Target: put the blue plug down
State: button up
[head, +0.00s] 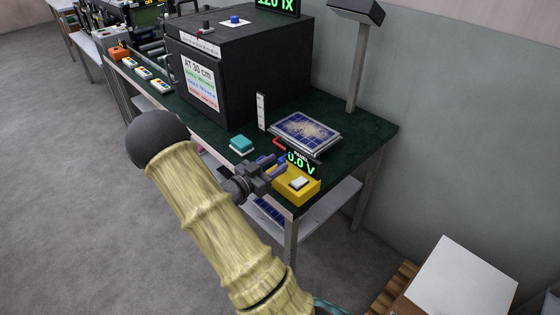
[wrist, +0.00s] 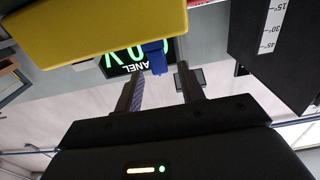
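The blue plug (wrist: 155,57) shows in the wrist view against the lower edge of a yellow box, in front of a green-digit display. It lies just beyond my fingertips, in line with the gap between them. My gripper (wrist: 160,75) is open, with clear space between its two fingers and nothing held. In the head view my gripper (head: 275,167) is at the left side of the yellow meter box (head: 301,191), at the table's front edge.
The green-topped table (head: 365,137) carries a solar panel (head: 305,133), a teal block (head: 242,144), a white upright scale (head: 261,111) and a large black box (head: 245,65). A lamp post (head: 358,70) stands at the back. A white-topped carton (head: 463,278) is at lower right.

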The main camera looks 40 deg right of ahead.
jog(key=a, duration=0.8)
jog(key=shift+s+a, duration=0.35)
jog(key=shift+a, duration=0.05)
jog(key=shift+w, duration=0.1)
jog(key=w+a+f+n+t+y, duration=0.1)
jog(key=w+a+n+t+y, duration=0.45)
jog(key=y, duration=0.25)
jog(key=s+a+r+n+t+y, duration=0.1)
jog(key=a+n+y, duration=0.3)
jog(key=a+y, duration=0.3)
jog(key=s+a+r+n+g+y, duration=0.1)
jog(key=s+n, duration=0.3)
jog(key=s, duration=0.4)
jog(key=s+a+r+n+g+y, duration=0.1)
jog(key=s+a+n+g+y, duration=0.1)
jog(key=s, duration=0.6)
jog(key=shift+s+a+r+n+g, duration=0.25)
jog(key=shift+a+r+n+g, duration=0.15)
jog(key=shift+a+n+g, duration=0.55)
